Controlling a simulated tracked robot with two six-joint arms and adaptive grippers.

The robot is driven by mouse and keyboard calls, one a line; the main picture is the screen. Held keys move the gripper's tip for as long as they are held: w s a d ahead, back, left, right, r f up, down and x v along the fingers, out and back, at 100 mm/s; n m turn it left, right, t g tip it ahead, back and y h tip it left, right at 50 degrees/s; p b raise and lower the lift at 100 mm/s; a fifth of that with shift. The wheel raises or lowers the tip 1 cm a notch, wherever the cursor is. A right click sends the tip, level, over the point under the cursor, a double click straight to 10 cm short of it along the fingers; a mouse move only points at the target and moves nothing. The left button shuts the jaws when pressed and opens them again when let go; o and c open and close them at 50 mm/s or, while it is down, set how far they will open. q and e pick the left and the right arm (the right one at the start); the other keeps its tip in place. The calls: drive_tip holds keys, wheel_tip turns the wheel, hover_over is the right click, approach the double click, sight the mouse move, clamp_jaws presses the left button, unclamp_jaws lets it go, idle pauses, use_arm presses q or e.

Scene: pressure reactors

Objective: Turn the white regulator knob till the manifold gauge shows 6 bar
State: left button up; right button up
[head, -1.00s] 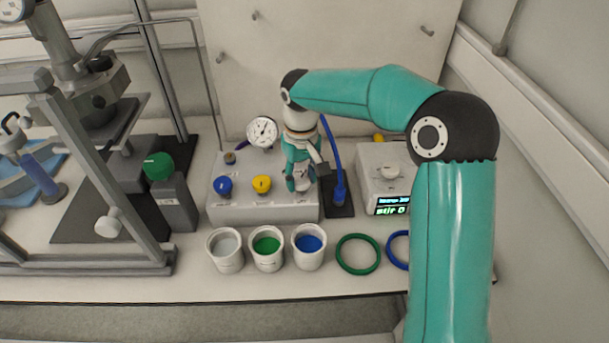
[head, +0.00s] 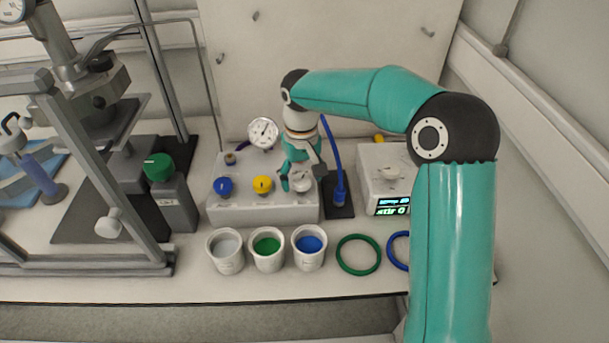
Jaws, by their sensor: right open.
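The white regulator knob (head: 301,182) sits at the right end of the grey manifold box (head: 250,208), right of a blue knob (head: 224,186) and a yellow knob (head: 263,184). The manifold gauge (head: 264,132) is a round white dial at the back of the box; its needle is visible, but the scale is too small to read. My right gripper (head: 302,177) points down over the white knob with its fingers spread, one on each side. I cannot tell whether the fingers touch it. My left gripper is out of view.
Three cups (head: 267,248) stand in front of the manifold. A green ring (head: 358,255) and a blue ring (head: 397,250) lie to their right. A stirrer with a display (head: 391,206) stands right of a blue tube (head: 338,165). A reactor frame (head: 100,185) fills the left.

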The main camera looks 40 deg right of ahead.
sight(302, 179)
drive_tip(key=shift+r, duration=0.1)
drive_tip(key=shift+r, duration=0.3)
wheel_tip(302, 179, up, 11)
idle(0.7)
